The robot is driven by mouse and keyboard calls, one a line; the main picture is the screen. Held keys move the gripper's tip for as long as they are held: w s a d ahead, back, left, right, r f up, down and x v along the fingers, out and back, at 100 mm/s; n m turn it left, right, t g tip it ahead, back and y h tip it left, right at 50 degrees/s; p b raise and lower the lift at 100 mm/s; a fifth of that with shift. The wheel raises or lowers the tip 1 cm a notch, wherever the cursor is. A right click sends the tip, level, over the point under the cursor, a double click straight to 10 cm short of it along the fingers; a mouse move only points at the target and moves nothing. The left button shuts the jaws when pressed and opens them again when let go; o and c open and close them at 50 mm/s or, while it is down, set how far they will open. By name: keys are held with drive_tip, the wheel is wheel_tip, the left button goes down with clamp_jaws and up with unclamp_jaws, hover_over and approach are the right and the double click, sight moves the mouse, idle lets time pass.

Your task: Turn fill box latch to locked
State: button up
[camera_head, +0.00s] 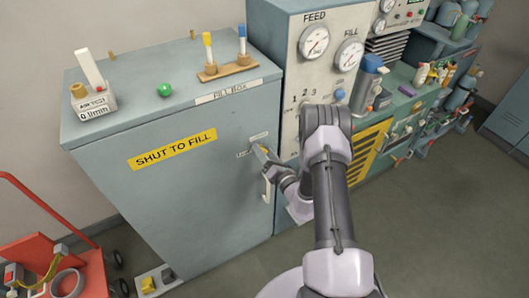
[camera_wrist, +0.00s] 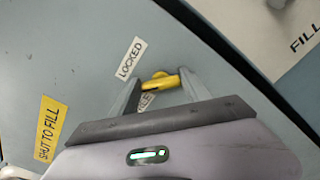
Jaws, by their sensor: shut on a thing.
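The fill box (camera_head: 190,205) is a grey-blue cabinet with a yellow SHUT TO FILL label on its front. Its yellow latch (camera_wrist: 160,80) shows in the wrist view, between the fingers of my gripper (camera_wrist: 158,77). My gripper is shut on the latch. A LOCKED label (camera_wrist: 131,57) is just up and left of the latch. A second label (camera_wrist: 146,101) lies below it, partly hidden. In the camera_head view my gripper (camera_head: 262,152) is at the upper right of the cabinet front, and the latch is mostly covered.
A pale vertical handle (camera_head: 266,190) is just below my gripper. A gauge panel (camera_head: 326,60) stands to the right. A red cart (camera_head: 45,245) is at left.

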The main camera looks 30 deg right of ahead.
idle(0.4)
drive_tip(key=o, duration=1.4)
drive_tip(key=s, duration=1.1)
drive_tip(key=s+p, duration=0.1)
drive_tip(key=s, duration=0.5)
drive_tip(key=shift+s+d, duration=0.25)
